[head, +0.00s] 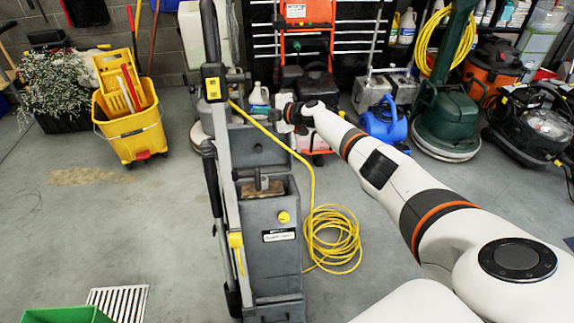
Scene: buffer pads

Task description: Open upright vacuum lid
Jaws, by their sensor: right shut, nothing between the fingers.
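The upright vacuum (270,240) is a tall grey machine standing in the middle of the head view, with a long handle on its left side. Its grey body is open at the top, and a brown block (262,187) shows in the opening. A grey panel or box part (258,148) stands above and behind that opening; I cannot tell surely whether it is the raised lid. My right gripper (279,112) is shut and empty, near the upper right of that part. I cannot tell whether it touches the vacuum. My left gripper is out of view.
A yellow cord (332,240) runs down and lies coiled right of the vacuum. A yellow mop bucket (135,128) stands at the left. A blue blower (388,125) and a green floor machine (447,120) stand behind. A green bin (65,315) and floor grate (120,302) are at front left.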

